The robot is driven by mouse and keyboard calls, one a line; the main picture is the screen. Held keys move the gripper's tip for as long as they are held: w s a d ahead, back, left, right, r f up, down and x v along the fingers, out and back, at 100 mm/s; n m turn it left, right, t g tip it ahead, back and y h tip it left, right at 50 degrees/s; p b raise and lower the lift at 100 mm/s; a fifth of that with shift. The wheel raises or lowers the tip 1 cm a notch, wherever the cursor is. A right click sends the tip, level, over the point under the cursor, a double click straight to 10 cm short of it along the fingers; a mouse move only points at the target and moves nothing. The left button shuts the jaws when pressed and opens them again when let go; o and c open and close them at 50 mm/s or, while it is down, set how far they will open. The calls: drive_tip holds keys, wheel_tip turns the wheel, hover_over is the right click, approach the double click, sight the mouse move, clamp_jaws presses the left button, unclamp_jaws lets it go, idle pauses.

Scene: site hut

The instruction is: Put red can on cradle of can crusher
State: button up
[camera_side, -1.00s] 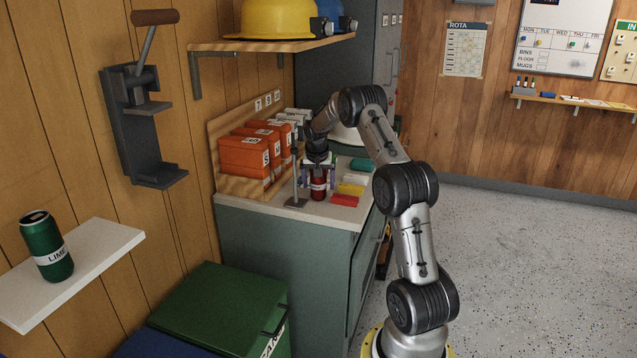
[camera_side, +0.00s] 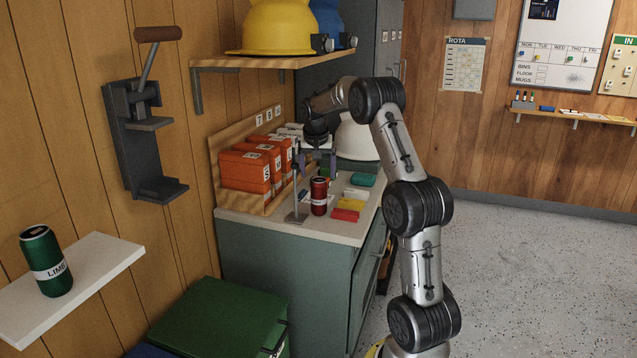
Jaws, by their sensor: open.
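A red can (camera_side: 319,196) with a pale label stands upright on the cabinet top, right beside a thin metal stand. My gripper (camera_side: 318,171) is open, pointing down just above and behind the can; I cannot tell whether a finger touches it. The can crusher (camera_side: 128,140) is mounted on the wood wall at left. Its lever with a brown handle (camera_side: 158,34) is raised. Its cradle (camera_side: 163,189) is the lower ledge, and it is empty.
A green LIME can (camera_side: 46,262) stands on a white shelf (camera_side: 108,258) at lower left. Orange boxes (camera_side: 246,170) and the metal stand (camera_side: 296,217) crowd the red can's left. Coloured blocks (camera_side: 349,204) lie to its right. A wooden shelf with helmets (camera_side: 277,61) is above.

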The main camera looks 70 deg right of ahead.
drive_tip(key=a+r+n+t+y, duration=0.1)
drive_tip(key=a+r+n, duration=0.25)
drive_tip(key=a, duration=0.85)
drive_tip(key=a+r+n+t, duration=0.25)
drive_tip(key=a+r, duration=0.25)
drive_tip(key=a, duration=0.8)
drive_tip(key=s+a+n+y, duration=0.1)
drive_tip(key=s+a+n, duration=0.4)
drive_tip(key=s+a, duration=0.4)
drive_tip(key=a, duration=0.4)
drive_tip(key=shift+y, duration=0.4)
drive_tip(key=shift+o, duration=0.5)
drive_tip(key=s+a+f+n+y, duration=0.1)
drive_tip(key=s+a+f+n, duration=0.3)
drive_tip(key=s+a, duration=0.2)
drive_tip(key=shift+s+a+f+t+y, duration=0.25)
drive_tip(key=shift+s+t, duration=0.2)
drive_tip(key=shift+s, duration=0.65)
drive_tip(key=shift+d, duration=0.15)
drive_tip(key=shift+w+r, duration=0.1)
